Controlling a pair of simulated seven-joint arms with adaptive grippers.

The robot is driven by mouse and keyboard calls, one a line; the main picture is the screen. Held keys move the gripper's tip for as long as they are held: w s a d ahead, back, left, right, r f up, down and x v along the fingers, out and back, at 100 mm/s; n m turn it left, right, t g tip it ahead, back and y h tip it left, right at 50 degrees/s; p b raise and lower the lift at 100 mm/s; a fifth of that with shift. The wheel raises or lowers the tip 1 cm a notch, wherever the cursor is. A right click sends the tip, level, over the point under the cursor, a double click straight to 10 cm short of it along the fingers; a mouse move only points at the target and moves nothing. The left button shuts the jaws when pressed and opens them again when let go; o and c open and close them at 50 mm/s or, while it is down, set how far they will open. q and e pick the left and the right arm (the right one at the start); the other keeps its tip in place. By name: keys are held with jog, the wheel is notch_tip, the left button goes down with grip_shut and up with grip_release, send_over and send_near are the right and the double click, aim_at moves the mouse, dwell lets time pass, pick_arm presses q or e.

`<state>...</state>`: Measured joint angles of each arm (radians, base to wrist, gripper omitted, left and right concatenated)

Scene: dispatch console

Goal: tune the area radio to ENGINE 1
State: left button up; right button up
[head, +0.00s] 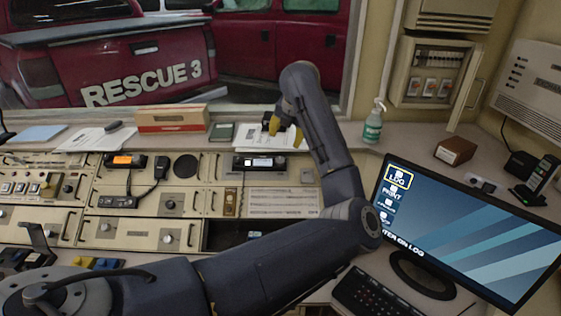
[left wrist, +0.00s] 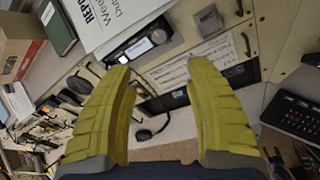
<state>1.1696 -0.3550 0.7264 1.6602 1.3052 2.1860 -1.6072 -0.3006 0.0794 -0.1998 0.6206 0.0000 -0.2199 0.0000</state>
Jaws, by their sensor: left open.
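Two radios show in the console. One has a lit white display (head: 259,163) and sits in the middle; it also shows in the left wrist view (left wrist: 138,46), with a knob at its right end. The other radio (head: 125,160) has an orange display, farther left. I cannot read either display or tell which is the area radio. My left gripper (head: 286,131) is open and empty, its yellow fingers above the papers behind the middle radio. In the left wrist view its fingertips (left wrist: 158,72) are spread on either side below that radio, apart from it. My right gripper is not in view.
A hand microphone (head: 160,168) hangs beside the orange-display radio. A cardboard box (head: 172,119) and a green book (head: 221,132) lie on the ledge. A sanitizer bottle (head: 373,122) and a monitor (head: 470,235) stand to the right. A dark headset (left wrist: 146,134) lies in an open recess.

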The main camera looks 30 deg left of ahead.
aim_at(281, 160)
pick_arm(q)
jog(key=x, duration=1.7)
jog(key=shift+f, duration=0.2)
jog(key=shift+c, duration=0.2)
grip_shut()
